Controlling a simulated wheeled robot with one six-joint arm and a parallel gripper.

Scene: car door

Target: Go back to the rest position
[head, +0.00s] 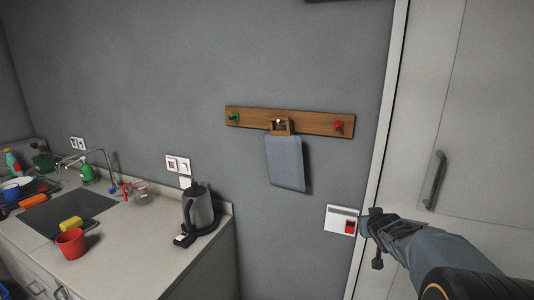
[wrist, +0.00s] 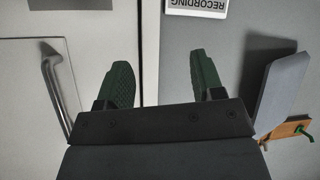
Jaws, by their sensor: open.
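My gripper (head: 366,222) is at the lower right in the head view, with my arm reaching in from the right edge. In the wrist view its two dark green fingers (wrist: 162,72) are spread apart with nothing between them. In the head view the fingertips appear beside the right edge of a white wall plate with a red square (head: 341,220). I cannot tell whether they touch it. A white plate lettered RECORDING (wrist: 196,6) shows upside down at the top of the wrist view, beyond the fingers.
A pale door with a dark handle (head: 434,180) stands at the right. A wooden peg rail (head: 328,123) holds a hanging grey board (head: 285,163). At the left, a counter (head: 128,248) bears a kettle (head: 198,208), a red cup (head: 71,243) and a sink.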

